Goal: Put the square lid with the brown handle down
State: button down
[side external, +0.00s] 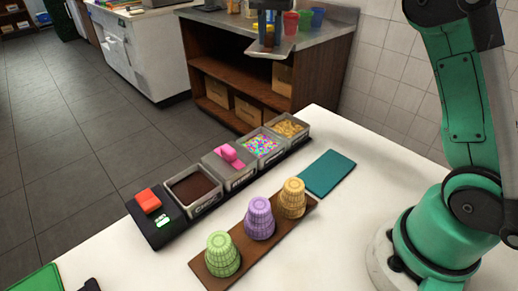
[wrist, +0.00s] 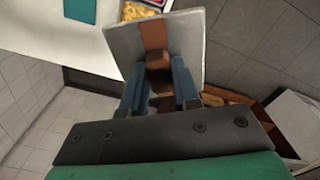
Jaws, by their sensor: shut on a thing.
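My gripper (side external: 267,32) is at the top of the side external view, raised well above the work table. It is shut on the brown handle (wrist: 157,60) of the square grey lid, as the wrist view shows with a blue finger on each side. The lid (wrist: 205,45) hangs in the air below the fingers, and its plate (side external: 282,53) also shows in the side external view. Open containers stand in a row on a dark base: brown topping (side external: 193,188), coloured sprinkles (side external: 262,146) and yellow topping (side external: 289,127). A pink-handled lid (side external: 214,161) covers another container.
Green, purple and yellow cup stacks (side external: 259,218) stand on a brown board (side external: 203,276). A teal mat (side external: 327,173) lies flat. The white table (side external: 330,245) is clear to the right of the board.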

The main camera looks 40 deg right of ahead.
jog(key=s+d+f+m, duration=0.1)
jog(key=s+d+m, duration=0.15)
jog(key=d, duration=0.35)
jog(key=s+d+f+m, duration=0.1)
jog(key=d+m, duration=0.3)
jog(key=d, duration=0.2)
jog(key=shift+n, duration=0.25)
jog(key=f, duration=1.5)
jog(key=shift+s+d, duration=0.15)
jog(key=shift+d, duration=0.05)
jog(key=shift+f, duration=2.15)
jog(key=c, duration=0.7)
grip_release()
jog(key=shift+f, duration=0.15)
jog(key=shift+o, duration=0.2)
